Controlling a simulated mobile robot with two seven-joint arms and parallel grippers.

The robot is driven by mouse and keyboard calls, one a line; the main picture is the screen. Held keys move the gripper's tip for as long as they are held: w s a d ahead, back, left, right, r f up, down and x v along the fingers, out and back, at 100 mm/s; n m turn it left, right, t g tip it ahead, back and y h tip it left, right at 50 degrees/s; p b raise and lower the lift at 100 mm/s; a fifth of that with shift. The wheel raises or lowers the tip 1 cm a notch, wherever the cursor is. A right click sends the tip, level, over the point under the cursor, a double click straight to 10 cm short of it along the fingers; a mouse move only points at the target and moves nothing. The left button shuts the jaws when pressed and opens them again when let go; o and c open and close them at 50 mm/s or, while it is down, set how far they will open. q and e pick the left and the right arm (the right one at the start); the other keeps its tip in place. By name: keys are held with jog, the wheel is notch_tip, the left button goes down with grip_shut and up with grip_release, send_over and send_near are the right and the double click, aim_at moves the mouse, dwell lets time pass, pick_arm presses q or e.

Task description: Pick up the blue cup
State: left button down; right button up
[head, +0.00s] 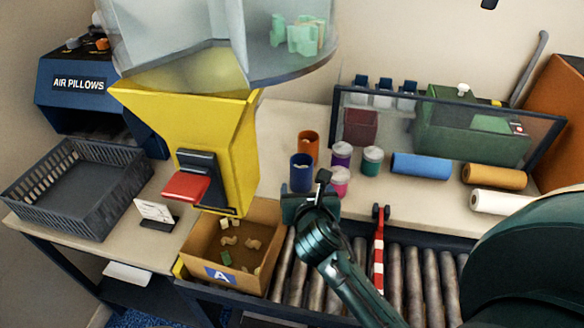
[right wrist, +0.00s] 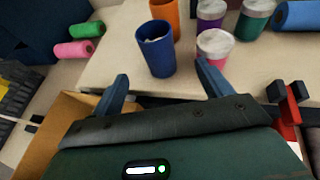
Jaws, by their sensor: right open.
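The blue cup (head: 301,172) stands upright on the bench, just in front of an orange cup (head: 308,147). In the right wrist view the blue cup (right wrist: 156,49) is ahead of the fingers, with something pale inside it. My right gripper (head: 311,192) is in front of the cup and hides a little of its lower part. In the right wrist view its two fingers (right wrist: 162,84) are spread wide, with nothing between them, and the cup stands beyond their tips. My left gripper is not in view.
Lidded jars (head: 341,154) stand close to the right of the cup. The yellow hopper (head: 225,130) is to the left, above a carton (head: 265,220) marked A. A roller conveyor (head: 400,270) with a red-striped bar (head: 378,250) runs along the front. Coloured rolls (head: 420,164) lie to the right.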

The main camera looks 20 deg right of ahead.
aim_at(304, 177)
jog(key=x, duration=0.6)
jog(key=shift+w+d+f+b, duration=0.1)
jog(key=shift+w+f+b, duration=0.05)
jog(key=shift+w+b, duration=0.15)
jog(key=x, duration=0.6)
jog(key=shift+w+r+b, duration=0.1)
jog(key=shift+r+b, duration=0.1)
jog(key=shift+b, duration=0.1)
jog(key=shift+c, duration=0.4)
jog(key=c, duration=1)
jog(key=shift+r, duration=0.1)
notch_tip(304, 177, up, 10)
jog(key=shift+p, duration=1)
